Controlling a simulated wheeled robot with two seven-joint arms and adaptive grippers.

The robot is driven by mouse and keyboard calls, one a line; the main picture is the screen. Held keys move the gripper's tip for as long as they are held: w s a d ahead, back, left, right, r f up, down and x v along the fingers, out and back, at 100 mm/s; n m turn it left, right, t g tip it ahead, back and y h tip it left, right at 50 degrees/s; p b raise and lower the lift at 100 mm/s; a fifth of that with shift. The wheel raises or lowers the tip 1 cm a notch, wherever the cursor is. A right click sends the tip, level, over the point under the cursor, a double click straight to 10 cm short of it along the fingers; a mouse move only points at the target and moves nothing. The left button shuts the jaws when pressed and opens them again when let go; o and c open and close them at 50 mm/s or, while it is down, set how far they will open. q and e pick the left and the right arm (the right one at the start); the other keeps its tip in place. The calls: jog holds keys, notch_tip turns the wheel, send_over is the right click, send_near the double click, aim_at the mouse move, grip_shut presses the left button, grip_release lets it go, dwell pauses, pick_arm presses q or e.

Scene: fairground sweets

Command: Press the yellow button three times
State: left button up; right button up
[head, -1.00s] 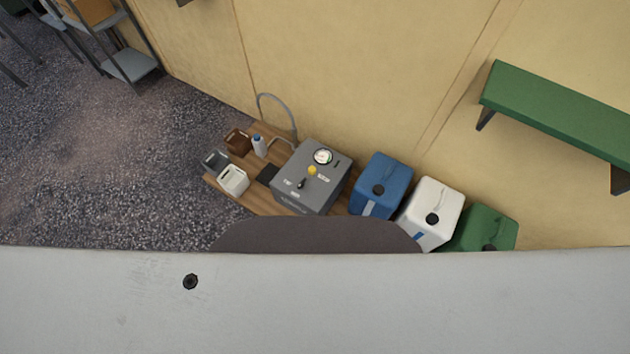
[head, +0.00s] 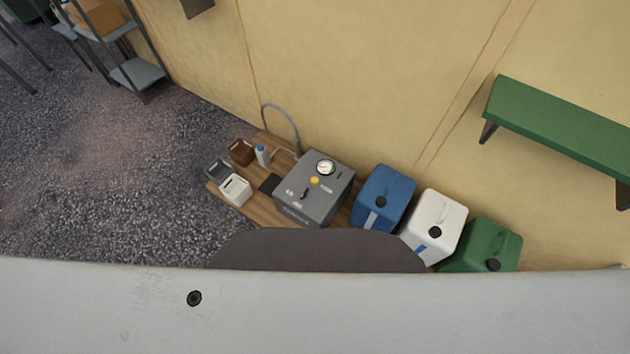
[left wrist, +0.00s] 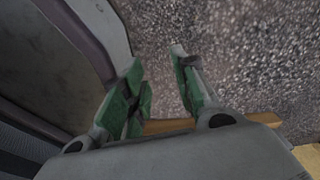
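The yellow button (head: 315,181) is a small round knob on the sloping top of a grey machine (head: 340,188) in the head view. A round white gauge sits above it and a black lever below it. Nothing of mine touches the button. My left gripper (left wrist: 158,60) shows in the left wrist view, its two green-padded fingers apart with gravel behind and nothing between them. Neither gripper shows in the head view, and my right gripper is out of sight.
The machine stands on a wooden board (head: 262,208) by a yellow wall. White (head: 235,190) and brown (head: 241,151) containers and a bottle (head: 262,155) stand left of it. Blue (head: 385,197), white (head: 434,218) and green (head: 484,245) canisters stand right. A green bench (head: 560,115) is far right.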

pick_arm(q)
grip_shut()
dwell(1.1)
